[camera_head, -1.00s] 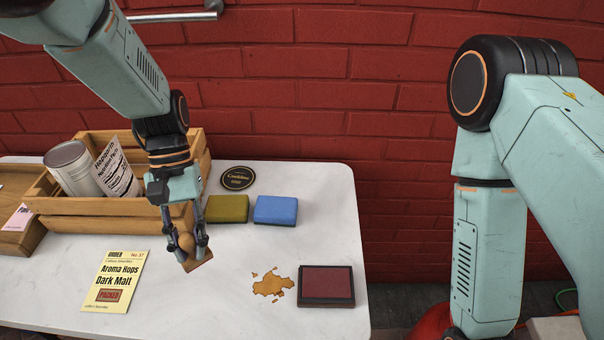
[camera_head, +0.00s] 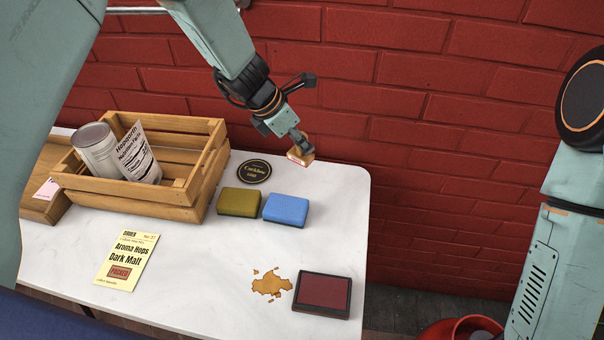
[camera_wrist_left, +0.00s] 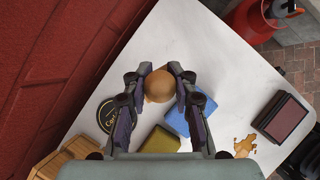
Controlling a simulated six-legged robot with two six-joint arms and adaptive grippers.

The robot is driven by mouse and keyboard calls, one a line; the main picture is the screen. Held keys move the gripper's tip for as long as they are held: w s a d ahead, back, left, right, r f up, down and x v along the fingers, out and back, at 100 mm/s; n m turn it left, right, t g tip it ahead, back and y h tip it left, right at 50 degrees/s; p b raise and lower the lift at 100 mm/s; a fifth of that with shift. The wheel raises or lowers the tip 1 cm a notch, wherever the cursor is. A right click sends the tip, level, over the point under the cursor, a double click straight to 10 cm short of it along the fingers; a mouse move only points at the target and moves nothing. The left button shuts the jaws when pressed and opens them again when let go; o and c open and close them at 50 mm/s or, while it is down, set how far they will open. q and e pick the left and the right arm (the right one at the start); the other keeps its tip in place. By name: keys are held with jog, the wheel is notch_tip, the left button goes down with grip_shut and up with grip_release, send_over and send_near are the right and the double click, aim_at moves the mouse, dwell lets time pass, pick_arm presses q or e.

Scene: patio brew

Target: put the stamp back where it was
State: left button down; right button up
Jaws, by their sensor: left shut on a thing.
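The stamp (camera_head: 301,151), with a wooden body and a reddish underside, is held tilted in my left gripper (camera_head: 296,138) above the table's back edge. In the left wrist view its round knob (camera_wrist_left: 159,84) sits between the two fingers (camera_wrist_left: 160,92), which are shut on it. The ink pad (camera_head: 322,293), dark red in a black case, lies at the front right of the table; it also shows in the wrist view (camera_wrist_left: 283,117). The yellow order card (camera_head: 127,260) bears a red "PACKED" mark. My right gripper is out of view.
A round black coaster (camera_head: 253,171), a green sponge (camera_head: 239,202) and a blue sponge (camera_head: 286,209) lie below the stamp. A wooden crate (camera_head: 150,205) holds a can and packet. A brown spill (camera_head: 270,284) lies beside the ink pad. The brick wall (camera_head: 420,150) is close behind.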

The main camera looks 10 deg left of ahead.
pick_arm(q)
jog(key=w+n, duration=0.1)
jog(key=r+n+t+y, duration=0.1)
jog(key=n, duration=0.1)
jog(key=shift+w+a, duration=0.4)
jog(key=shift+n+y, duration=0.4)
jog(key=shift+n, duration=0.5)
jog(key=f+b, duration=0.1)
jog(key=f, duration=0.2)
jog(key=f+b, duration=0.2)
jog(key=f, duration=0.1)
jog(key=a+f+b, duration=0.1)
jog(key=f, duration=0.2)
jog(key=shift+w+a+f, duration=0.1)
jog(key=shift+w, duration=0.3)
jog(key=shift+f+b, duration=0.35)
jog(key=shift+b, duration=0.1)
jog(key=shift+w+f+t, duration=0.1)
jog(key=shift+t, duration=0.2)
jog(key=shift+f, duration=0.2)
jog(key=c, duration=1.1)
grip_release()
